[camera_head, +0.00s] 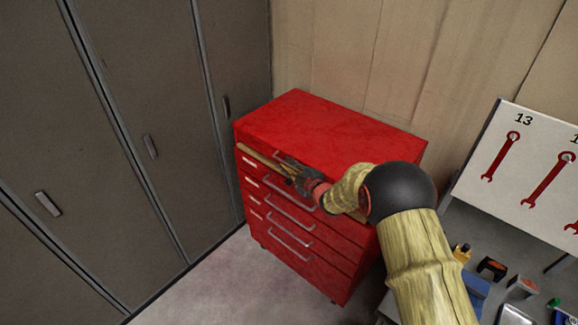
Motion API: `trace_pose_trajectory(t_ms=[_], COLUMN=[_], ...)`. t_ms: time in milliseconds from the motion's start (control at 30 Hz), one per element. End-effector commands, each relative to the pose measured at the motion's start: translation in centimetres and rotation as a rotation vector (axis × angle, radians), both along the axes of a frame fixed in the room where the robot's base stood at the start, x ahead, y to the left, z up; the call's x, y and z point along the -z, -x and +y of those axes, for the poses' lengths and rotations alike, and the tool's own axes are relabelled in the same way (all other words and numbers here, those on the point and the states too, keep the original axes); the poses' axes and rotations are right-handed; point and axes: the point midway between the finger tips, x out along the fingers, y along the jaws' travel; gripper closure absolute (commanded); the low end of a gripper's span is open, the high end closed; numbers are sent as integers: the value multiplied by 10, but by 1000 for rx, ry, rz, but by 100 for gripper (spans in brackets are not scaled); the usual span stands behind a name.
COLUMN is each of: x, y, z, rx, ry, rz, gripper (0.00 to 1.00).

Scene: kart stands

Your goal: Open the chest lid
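The red chest (345,270) stands in the corner, with several drawers that have metal bar handles and white labels on its front. Its red lid (325,121) lies flat on top and looks closed. My gripper (286,172) is at the upper front of the chest, close to the lid's front edge and the top handle. My arm comes in from the lower right and hides the right part of the chest's front. The fingers are small and dark here, so I cannot tell whether they are open or touching the chest.
Grey lockers (120,120) with small handles stand on the left. A wooden wall (390,60) is behind the chest. At the right are a white board (525,175) with red wrench pictures and a bench with several small tools. Bare floor (215,285) lies in front.

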Motion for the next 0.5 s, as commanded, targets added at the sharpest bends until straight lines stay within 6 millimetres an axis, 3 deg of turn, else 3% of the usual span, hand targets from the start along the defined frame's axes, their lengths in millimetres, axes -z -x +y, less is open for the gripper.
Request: trace_pose_trajectory(t_ms=[133,367,500], x=[0,0,0], y=[0,0,0], z=[0,0,0], rx=[0,0,0], ry=[0,0,0], rz=[0,0,0], gripper=[87,100,100])
